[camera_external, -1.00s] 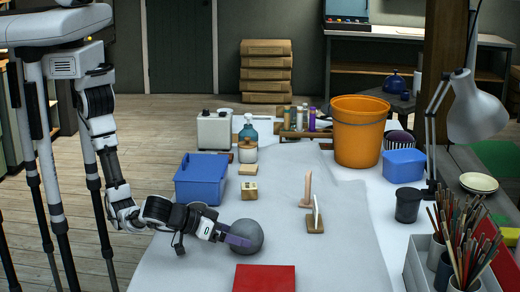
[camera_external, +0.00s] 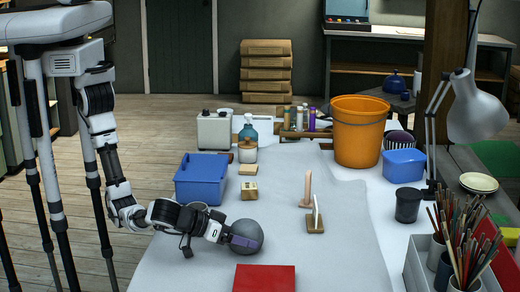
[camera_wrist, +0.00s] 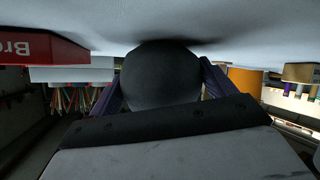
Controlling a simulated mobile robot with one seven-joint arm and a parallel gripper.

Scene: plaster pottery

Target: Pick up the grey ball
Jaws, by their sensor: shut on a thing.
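The grey ball (camera_external: 246,235) is on the white-covered table, left of the middle, behind the red box. My gripper (camera_external: 240,240) reaches it from the left, low over the table, with its purple fingers around the ball. In the wrist view the ball (camera_wrist: 160,77) sits between the two fingers, one on each side, and my gripper (camera_wrist: 162,85) is shut on it. Whether the ball touches the cloth I cannot tell. Part of the ball is hidden by the gripper.
A red box (camera_external: 264,279) lies close in front of the ball. A blue bin (camera_external: 202,180) stands behind my arm. A small wooden stand (camera_external: 315,226) is to the right. An orange bucket (camera_external: 358,132) and a dark cup (camera_external: 408,205) stand farther right. The cloth between is clear.

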